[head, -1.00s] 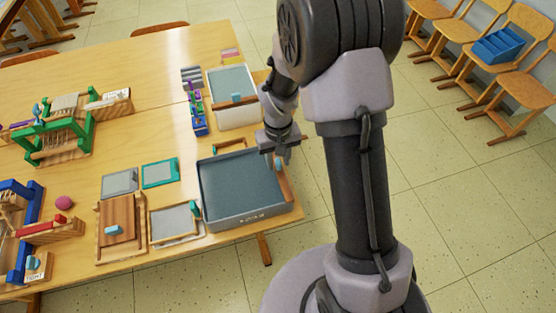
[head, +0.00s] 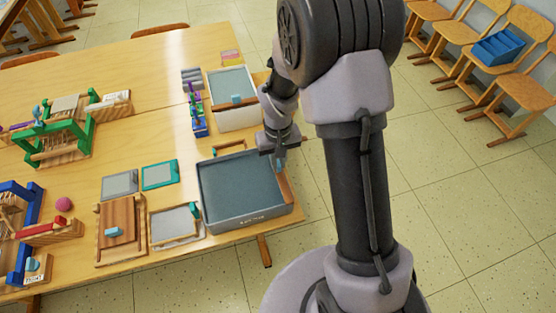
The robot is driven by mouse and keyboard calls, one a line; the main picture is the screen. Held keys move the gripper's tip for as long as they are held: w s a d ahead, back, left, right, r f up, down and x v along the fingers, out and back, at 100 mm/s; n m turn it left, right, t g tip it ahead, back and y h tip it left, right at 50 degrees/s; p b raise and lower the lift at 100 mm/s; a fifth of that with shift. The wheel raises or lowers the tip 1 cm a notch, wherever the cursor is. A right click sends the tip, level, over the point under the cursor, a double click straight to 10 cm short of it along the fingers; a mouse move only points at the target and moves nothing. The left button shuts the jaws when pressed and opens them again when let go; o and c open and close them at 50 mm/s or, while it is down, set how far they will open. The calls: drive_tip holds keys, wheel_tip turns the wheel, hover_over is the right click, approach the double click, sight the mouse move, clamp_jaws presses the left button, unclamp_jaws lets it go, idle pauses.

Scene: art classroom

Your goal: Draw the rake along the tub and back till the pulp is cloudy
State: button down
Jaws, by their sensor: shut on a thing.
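The tub (head: 250,221) is a grey, open rectangular basin at the table's right front corner. Blue-grey pulp (head: 237,185) fills it with a flat, even-looking surface. The rake (head: 284,188) shows as a brown wooden bar along the tub's right end, with a light blue grip (head: 281,164) above it. My gripper (head: 280,154) is over the tub's back right corner, pointing down, shut on the rake's grip. The fingertips are small and partly dark, and the rake's lower edge in the pulp is hidden.
A white tub (head: 238,118) stands behind. Left of the grey tub are a framed screen (head: 178,224), a wooden press board (head: 120,234) and a green frame (head: 160,174). A small wooden-handled item (head: 230,146) lies behind the tub. Chairs line the right wall.

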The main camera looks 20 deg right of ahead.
idle(0.8)
drive_tip(key=a, duration=2.2)
drive_tip(key=shift+a, duration=0.3)
drive_tip(key=c, duration=1.4)
unclamp_jaws()
drive_tip(key=shift+a, duration=0.25)
drive_tip(key=shift+c, duration=0.2)
drive_tip(key=shift+d+r, duration=0.1)
wheel_tip(320, 180, up, 17)
drive_tip(key=p, duration=0.5)
drive_tip(key=shift+r, duration=0.15)
